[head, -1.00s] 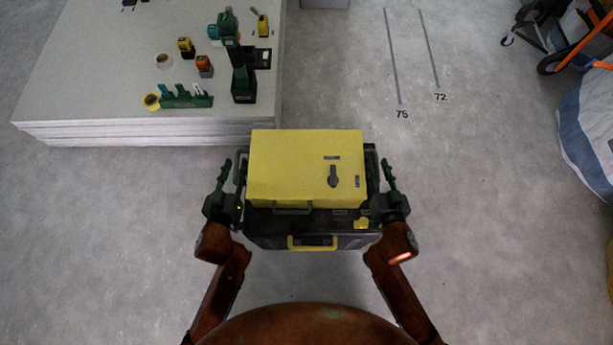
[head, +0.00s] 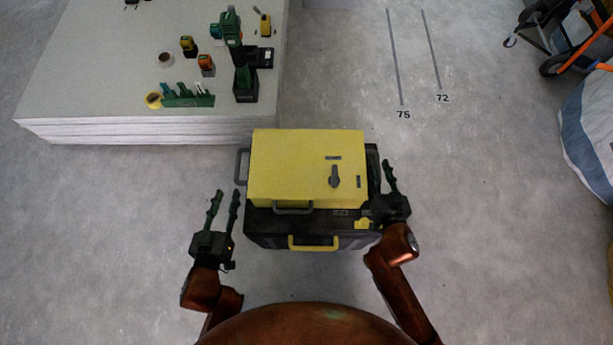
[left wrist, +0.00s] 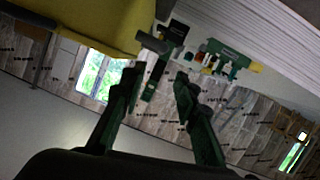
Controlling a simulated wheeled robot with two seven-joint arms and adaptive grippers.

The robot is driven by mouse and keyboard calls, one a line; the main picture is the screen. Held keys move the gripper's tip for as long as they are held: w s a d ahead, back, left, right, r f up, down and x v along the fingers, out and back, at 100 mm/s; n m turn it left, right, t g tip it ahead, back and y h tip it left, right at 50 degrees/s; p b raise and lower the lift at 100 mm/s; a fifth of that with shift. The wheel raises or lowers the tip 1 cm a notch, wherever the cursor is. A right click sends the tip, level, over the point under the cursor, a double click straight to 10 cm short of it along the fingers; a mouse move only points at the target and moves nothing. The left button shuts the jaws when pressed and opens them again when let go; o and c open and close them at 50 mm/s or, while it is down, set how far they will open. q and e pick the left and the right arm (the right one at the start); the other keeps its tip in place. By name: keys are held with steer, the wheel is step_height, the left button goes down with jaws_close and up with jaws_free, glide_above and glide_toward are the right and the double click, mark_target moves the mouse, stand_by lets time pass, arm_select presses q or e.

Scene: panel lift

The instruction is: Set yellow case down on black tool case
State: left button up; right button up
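The yellow case (head: 300,165) lies flat over the black tool case (head: 275,225) and looks to rest on it; the contact is hidden from above. The black case's front with its yellow handle shows below it. The yellow case's left handle (head: 242,167) is free. My left gripper (head: 224,194) is open and empty, left of the cases and apart from them. In the left wrist view, its spread fingers (left wrist: 158,82) have nothing between them, and the yellow case (left wrist: 75,25) is at upper left. My right gripper (head: 382,167) is close against the yellow case's right side; its grip is unclear.
A stack of pale boards (head: 120,95) with tools and small items stands at upper left. A white and blue bag (head: 590,130) and an orange-framed cart (head: 565,60) are at the right. The floor around the cases is clear.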

steer(key=v, duration=1.1)
steer(key=shift+s+r, duration=0.15)
steer(key=shift+s, duration=0.25)
